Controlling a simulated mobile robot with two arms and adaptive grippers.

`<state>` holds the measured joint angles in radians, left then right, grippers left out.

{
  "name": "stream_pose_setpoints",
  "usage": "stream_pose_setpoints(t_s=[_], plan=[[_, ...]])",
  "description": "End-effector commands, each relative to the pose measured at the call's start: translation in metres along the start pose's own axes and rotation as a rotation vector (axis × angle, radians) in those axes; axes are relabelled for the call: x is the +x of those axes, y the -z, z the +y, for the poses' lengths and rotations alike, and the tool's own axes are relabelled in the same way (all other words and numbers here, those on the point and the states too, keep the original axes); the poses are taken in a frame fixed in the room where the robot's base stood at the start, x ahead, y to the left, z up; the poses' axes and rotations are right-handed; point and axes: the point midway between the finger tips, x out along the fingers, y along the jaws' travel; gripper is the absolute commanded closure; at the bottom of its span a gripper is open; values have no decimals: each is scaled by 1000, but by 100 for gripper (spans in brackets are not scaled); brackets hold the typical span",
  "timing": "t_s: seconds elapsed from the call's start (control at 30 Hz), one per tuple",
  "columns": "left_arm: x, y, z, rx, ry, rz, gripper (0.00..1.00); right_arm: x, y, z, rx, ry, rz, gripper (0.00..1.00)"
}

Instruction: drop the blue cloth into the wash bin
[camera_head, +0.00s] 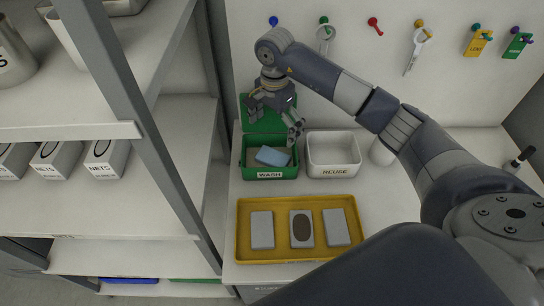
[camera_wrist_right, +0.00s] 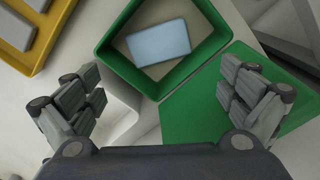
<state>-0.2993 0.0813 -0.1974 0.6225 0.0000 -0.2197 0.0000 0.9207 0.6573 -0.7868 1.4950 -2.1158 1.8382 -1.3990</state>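The blue cloth (camera_head: 272,156) lies inside the green wash bin (camera_head: 270,173), which is labelled WASH and stands on the white table. In the right wrist view the cloth (camera_wrist_right: 159,43) lies flat on the floor of the bin (camera_wrist_right: 128,72), apart from the fingers. My right gripper (camera_head: 275,120) is above the back of the bin. In the right wrist view its fingers (camera_wrist_right: 160,92) are spread wide with nothing between them. The bin's green lid (camera_head: 262,122) is open at its back, partly hidden by the gripper. My left gripper is not in view.
A white REUSE bin (camera_head: 333,170) stands right of the wash bin. A yellow tray (camera_head: 246,252) with two plain grey blocks and one with a brown oval lies in front. A shelf unit (camera_head: 165,165) stands at left. Tools and tags hang on the back wall.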

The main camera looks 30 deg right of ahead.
Motion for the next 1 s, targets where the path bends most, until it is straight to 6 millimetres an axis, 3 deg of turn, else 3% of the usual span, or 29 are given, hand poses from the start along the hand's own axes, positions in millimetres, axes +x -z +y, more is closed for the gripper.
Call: stream_pose_setpoints(t_s=[0.23, 0.37, 0.8, 1.0], plan=[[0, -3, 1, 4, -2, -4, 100, -1, 0, 0, 1, 2, 1, 0], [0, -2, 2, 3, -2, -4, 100, -12, 1, -1, 1, 5, 2, 0], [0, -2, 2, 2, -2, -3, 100, -99, 1, 0, 0, 4, 3, 0], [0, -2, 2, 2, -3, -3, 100, -117, 0, 0, 1, 1, 1, 0]])
